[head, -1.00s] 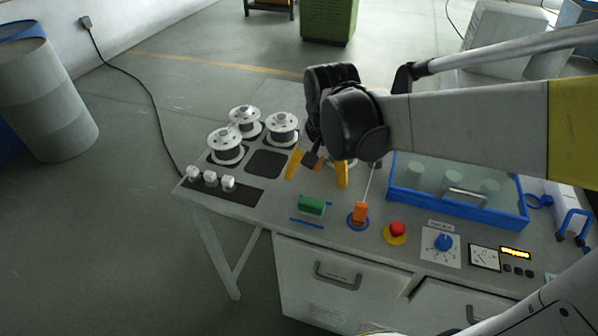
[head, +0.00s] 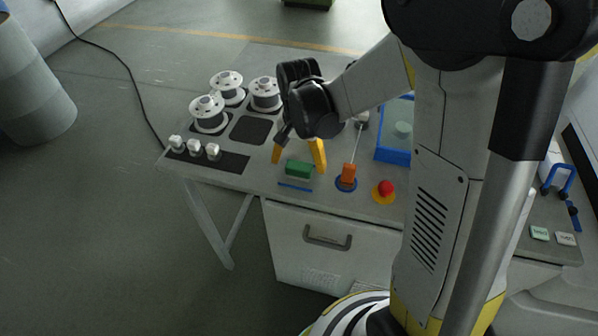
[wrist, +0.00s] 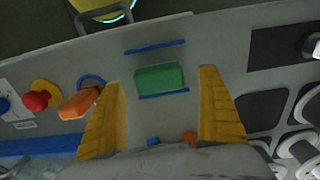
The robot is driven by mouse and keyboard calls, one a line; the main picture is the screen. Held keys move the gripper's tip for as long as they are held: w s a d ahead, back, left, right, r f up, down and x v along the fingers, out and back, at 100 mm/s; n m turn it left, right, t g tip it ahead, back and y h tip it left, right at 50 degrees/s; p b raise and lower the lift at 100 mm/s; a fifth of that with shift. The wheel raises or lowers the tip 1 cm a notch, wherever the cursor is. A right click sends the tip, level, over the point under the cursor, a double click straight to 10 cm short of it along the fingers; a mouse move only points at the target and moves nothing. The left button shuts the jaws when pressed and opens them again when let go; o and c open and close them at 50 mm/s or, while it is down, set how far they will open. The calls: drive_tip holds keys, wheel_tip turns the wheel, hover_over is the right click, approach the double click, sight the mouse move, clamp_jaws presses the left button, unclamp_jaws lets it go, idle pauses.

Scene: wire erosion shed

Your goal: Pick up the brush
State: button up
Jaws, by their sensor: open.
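A green block (head: 299,169), which I take to be the brush, lies on the grey bench top between two blue strips. No bristles can be made out. My gripper (head: 297,163) points down over it, open and empty, with its yellow fingers set wide apart. In the wrist view the green block (wrist: 159,78) lies between and beyond the two fingers of my gripper (wrist: 160,82), with a gap on each side. The height of the fingertips above the bench is hard to tell.
An orange handle (head: 348,174) with a thin rod stands in a blue ring close right of the block. A red button (head: 385,188) is farther right. Wire spools (head: 209,114) and small white blocks (head: 195,147) are at left. A blue-framed tray (head: 392,152) is behind.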

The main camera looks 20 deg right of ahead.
sight(299, 165)
wheel_tip(299, 165, down, 3)
drive_tip(key=shift+f+b, duration=0.1)
drive_tip(key=shift+b, duration=0.3)
drive_tip(key=c, duration=1.4)
drive_tip(key=shift+r, duration=0.2)
wheel_tip(299, 165, up, 5)
drive_tip(key=shift+s+d+f+p, duration=0.1)
drive_tip(key=shift+d+f+p, duration=0.05)
drive_tip(key=shift+p, duration=1.05)
drive_tip(key=s+d+r+p, duration=0.1)
drive_tip(key=s+d+r, duration=0.1)
drive_tip(key=d, duration=0.1)
drive_tip(key=s+d+r+p, duration=0.1)
drive_tip(key=s+d+r, duration=0.1)
drive_tip(key=d, duration=0.1)
drive_tip(key=s+d+r, duration=0.2)
drive_tip(key=d, duration=0.1)
drive_tip(key=shift+d+r+p, duration=0.1)
drive_tip(key=shift+d+p, duration=0.3)
